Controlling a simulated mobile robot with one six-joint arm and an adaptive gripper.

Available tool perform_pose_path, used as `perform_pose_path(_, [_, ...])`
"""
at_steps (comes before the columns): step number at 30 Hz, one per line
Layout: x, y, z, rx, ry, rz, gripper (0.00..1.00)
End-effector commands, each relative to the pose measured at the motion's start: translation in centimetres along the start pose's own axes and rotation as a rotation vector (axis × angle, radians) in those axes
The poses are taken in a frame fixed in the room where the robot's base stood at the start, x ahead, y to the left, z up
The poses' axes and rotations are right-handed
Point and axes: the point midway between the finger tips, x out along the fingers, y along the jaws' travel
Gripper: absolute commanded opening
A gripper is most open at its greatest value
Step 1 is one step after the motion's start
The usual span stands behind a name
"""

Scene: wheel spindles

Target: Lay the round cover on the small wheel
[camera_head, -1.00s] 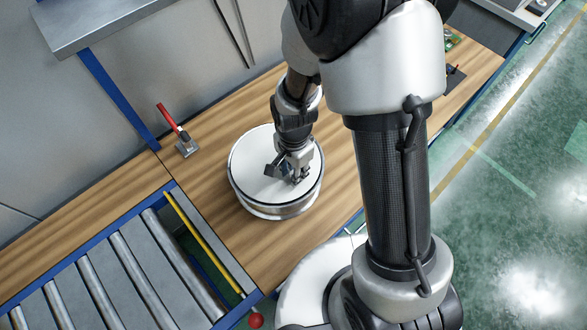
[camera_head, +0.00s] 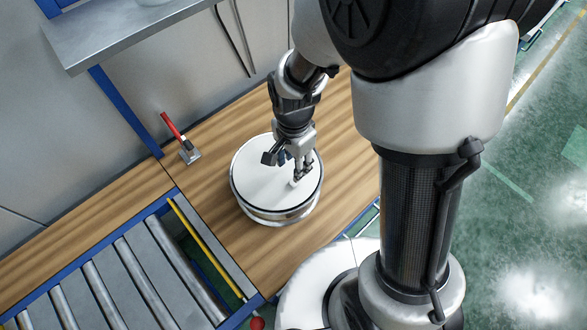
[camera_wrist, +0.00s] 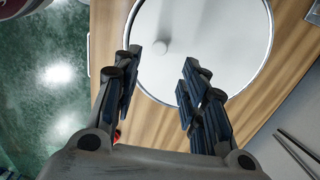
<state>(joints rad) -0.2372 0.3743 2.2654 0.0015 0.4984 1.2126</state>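My gripper (camera_head: 290,165) is just above the cover. In the wrist view my gripper (camera_wrist: 160,66) is open, its two fingers well apart. The wheel's hub is hidden under the cover.
The wooden bench (camera_head: 225,255) is clear around the wheel. A red-handled clamp (camera_head: 181,139) stands behind it to the left. A roller conveyor (camera_head: 125,275) with a yellow strip adjoins the bench at lower left. A metal shelf (camera_head: 130,30) overhangs the back.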

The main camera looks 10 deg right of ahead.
Motion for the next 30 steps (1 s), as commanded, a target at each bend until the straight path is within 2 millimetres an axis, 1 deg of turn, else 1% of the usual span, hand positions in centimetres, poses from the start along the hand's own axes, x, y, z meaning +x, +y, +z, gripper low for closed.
perform_pose_path(1, [-1.3,-0.1,0.0,0.0,0.001,-0.004,0.39])
perform_pose_path(4, [-2.7,0.0,0.0,0.0,0.001,-0.002,0.39])
perform_pose_path(8, [-3.7,0.0,0.0,0.0,0.0,0.0,0.39])
perform_pose_path(14, [-4.5,0.1,-0.1,-0.009,0.002,-0.005,0.39])
perform_pose_path(17, [-6.3,0.6,-0.5,-0.06,0.013,-0.03,0.39])
perform_pose_path(20, [-9.6,1.8,-1.0,-0.164,0.039,-0.073,0.39])
perform_pose_path(21, [-11.1,2.6,-1.2,-0.217,0.054,-0.092,0.39])
perform_pose_path(23, [-13.3,3.9,-1.3,-0.303,0.081,-0.119,0.39])
perform_pose_path(24, [-14.6,4.9,-1.4,-0.36,0.1,-0.135,0.39])
perform_pose_path(27, [-17.6,7.4,-1.3,-0.503,0.155,-0.168,0.39])
perform_pose_path(30, [-19.9,10.1,-1.0,-0.644,0.218,-0.19,0.39])
